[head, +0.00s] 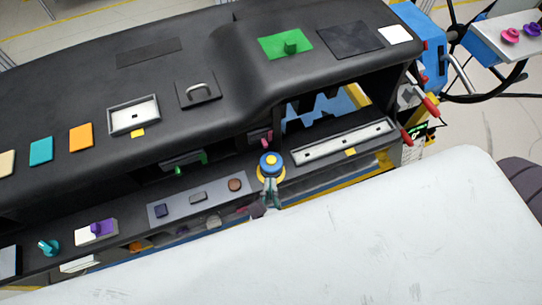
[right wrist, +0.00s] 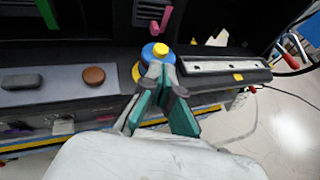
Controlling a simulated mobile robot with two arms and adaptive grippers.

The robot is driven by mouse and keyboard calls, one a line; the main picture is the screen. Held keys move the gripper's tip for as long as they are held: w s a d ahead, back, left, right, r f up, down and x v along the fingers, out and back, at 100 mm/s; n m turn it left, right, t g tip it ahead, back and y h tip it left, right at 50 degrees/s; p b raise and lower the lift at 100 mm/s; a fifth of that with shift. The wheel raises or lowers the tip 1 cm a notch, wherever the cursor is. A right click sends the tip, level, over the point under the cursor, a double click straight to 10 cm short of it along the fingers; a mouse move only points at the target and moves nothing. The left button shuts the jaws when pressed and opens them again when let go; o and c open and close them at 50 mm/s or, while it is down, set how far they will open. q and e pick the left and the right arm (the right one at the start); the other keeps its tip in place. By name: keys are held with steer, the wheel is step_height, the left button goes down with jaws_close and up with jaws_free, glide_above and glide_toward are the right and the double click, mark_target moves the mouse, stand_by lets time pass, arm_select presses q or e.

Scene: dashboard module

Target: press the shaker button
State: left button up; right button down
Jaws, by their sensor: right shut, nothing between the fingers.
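A round blue button with a yellow centre (head: 270,161) stands on a yellow base on the dashboard's lower ledge, and it also shows in the right wrist view (right wrist: 155,52). It is the likely shaker button, though no label is readable. My right gripper (head: 269,182) is shut and empty, with its fingertips right at the near side of the button. In the right wrist view the tips (right wrist: 160,70) overlap the button's lower edge; I cannot tell whether they touch it. The yellow centre is uncovered. My left gripper is not in view.
Left of the button is a grey panel (head: 180,203) with small buttons, including a brown round one (head: 235,185). Right of it is a long grey slotted tray (head: 340,142). The black dashboard (head: 90,85) overhangs behind. A large white part of mine hides the lower right.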

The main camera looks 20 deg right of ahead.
stand_by(0.3)
steer(key=d+f+m+g, duration=0.1)
steer(key=f+m, duration=0.1)
steer(key=f, duration=0.1)
steer(key=d+f+m+g+b, duration=0.1)
steer(key=f+m, duration=0.1)
steer(key=f, duration=0.2)
steer(key=d+f+m+g, duration=0.1)
steer(key=f+m, duration=0.2)
steer(key=shift+d+f+g+y+b, duration=0.2)
steer(key=shift+d+g+y+b, duration=0.1)
steer(key=shift+d+b, duration=0.1)
steer(key=s+f+m+g+y+b, duration=0.1)
steer(key=s+f+m+g+b, duration=0.15)
steer(key=f, duration=1.15)
steer(key=s+f+m+g+y+b, duration=0.1)
steer(key=s+f+m+y+b, duration=0.15)
steer(key=f, duration=1.05)
steer(key=s+d+f+m+g+b, duration=0.2)
steer(key=s+d+f+m+b, duration=0.2)
steer(key=s+f+m, duration=0.4)
steer(key=s+d+f+m+g+b, duration=0.2)
steer(key=s+d+f+m, duration=0.5)
steer(key=f, duration=0.9)
steer(key=shift+s+f+m+y+b, duration=0.15)
steer(key=shift+s+m+y+b, duration=0.2)
steer(key=shift+s+m+b, duration=0.65)
steer(key=shift+w+g, duration=0.2)
steer(key=shift+g, duration=0.05)
